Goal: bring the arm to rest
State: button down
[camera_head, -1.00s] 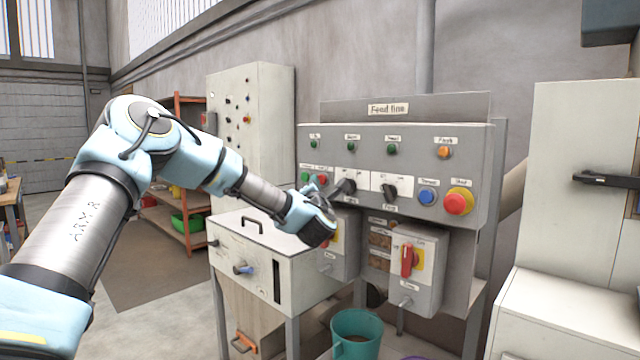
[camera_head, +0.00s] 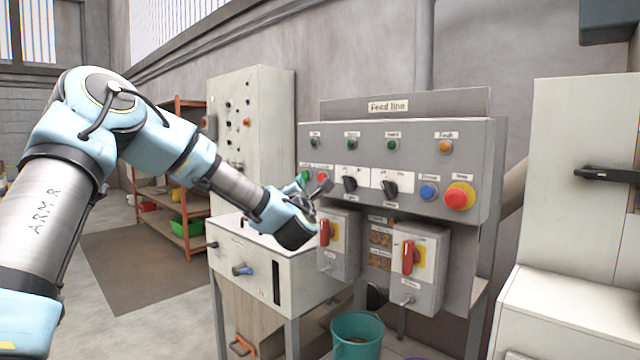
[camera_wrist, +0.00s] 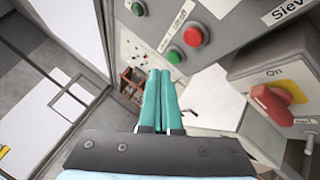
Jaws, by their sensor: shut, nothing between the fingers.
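My gripper (camera_head: 312,188) is in front of the left part of the grey feed line panel (camera_head: 370,160), near its green and red buttons. In the wrist view my gripper's two teal fingers (camera_wrist: 160,98) lie together with nothing between them. The red button (camera_wrist: 194,35) and green button (camera_wrist: 174,56) show just beyond the fingertips. Whether the fingers touch the panel cannot be told. My arm is bent and raised, reaching in from the left in the head view.
Below the panel are two switch boxes with red handles, a left one (camera_head: 326,234) and a right one (camera_head: 408,257). A white cabinet (camera_head: 258,272) stands below my gripper. A teal bucket (camera_head: 357,325) stands at the bottom. Open floor (camera_head: 130,255) lies to the left.

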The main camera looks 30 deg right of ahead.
jog(key=shift+s+a, duration=0.1)
jog(key=shift+a, duration=0.35)
jog(key=s+a+f+m+g+y, duration=0.1)
jog(key=a+f+m+g+y, duration=0.3)
jog(key=a+f+m, duration=0.6)
jog(key=s+a+f+m+g+y, duration=0.15)
jog(key=a+f+m+g, duration=0.35)
jog(key=a+f, duration=0.5)
jog(key=s+a+f+m+g+y, duration=0.1)
jog(key=s+a+m+g+y, duration=0.1)
jog(key=s+a, duration=0.7)
jog(key=s+a+f+m+g+y, duration=0.1)
jog(key=s+a+g, duration=0.4)
jog(key=a, duration=1.2)
jog(key=s+m+y, duration=0.1)
jog(key=s+y, duration=0.1)
jog(key=s, duration=0.2)
jog(key=shift+a, duration=0.2)
